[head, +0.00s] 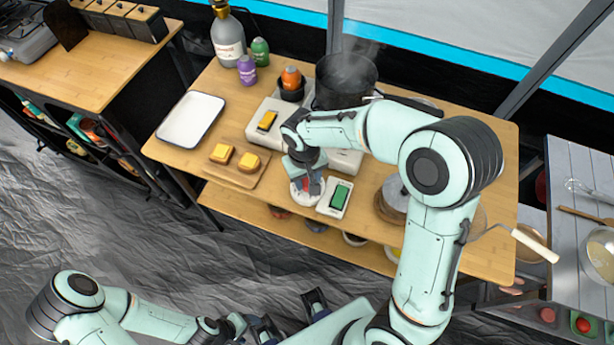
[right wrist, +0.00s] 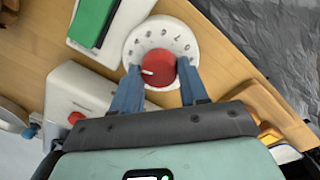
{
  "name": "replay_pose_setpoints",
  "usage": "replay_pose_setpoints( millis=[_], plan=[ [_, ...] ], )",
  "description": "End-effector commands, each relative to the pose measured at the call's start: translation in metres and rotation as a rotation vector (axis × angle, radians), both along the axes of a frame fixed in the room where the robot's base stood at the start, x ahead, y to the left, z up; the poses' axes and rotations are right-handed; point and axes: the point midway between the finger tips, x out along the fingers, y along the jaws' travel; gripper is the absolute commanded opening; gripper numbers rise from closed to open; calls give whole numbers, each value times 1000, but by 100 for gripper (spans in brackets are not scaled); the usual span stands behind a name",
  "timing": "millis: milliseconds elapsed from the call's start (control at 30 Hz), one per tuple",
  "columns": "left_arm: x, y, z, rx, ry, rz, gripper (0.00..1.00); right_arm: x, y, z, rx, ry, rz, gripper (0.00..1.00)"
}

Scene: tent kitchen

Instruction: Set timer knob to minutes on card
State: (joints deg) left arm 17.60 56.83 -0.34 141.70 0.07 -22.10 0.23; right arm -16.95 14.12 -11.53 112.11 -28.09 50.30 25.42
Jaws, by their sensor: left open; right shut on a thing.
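The timer is a round white dial (head: 301,195) at the table's front edge; the right wrist view shows it close up (right wrist: 135,42). Its red knob (right wrist: 160,64) carries a white pointer mark facing left in that view. Dark numerals ring the dial, too small and turned to read surely. My right gripper (right wrist: 159,74) is shut on the knob, a blue finger on each side; it also shows in the head view (head: 311,181). I cannot make out a card with a readable number. My left gripper (head: 252,326) is open and empty at the bottom, away from the table.
A green block on a white base (head: 340,197) lies just right of the timer. A wooden board (head: 243,176) with yellow-topped pieces and a white tray (head: 191,119) are to the left. A steaming dark pot (head: 346,78) stands behind.

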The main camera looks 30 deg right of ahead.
Motion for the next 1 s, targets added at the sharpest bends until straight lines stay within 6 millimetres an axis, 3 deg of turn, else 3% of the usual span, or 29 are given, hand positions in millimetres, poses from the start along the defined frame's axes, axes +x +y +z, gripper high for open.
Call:
replay_pose_setpoints(
  millis=[1000],
  plan=[
    [-3,0,-7,0,3,0,68,2,-1,1,-1,-5,-267,13]
  ],
)
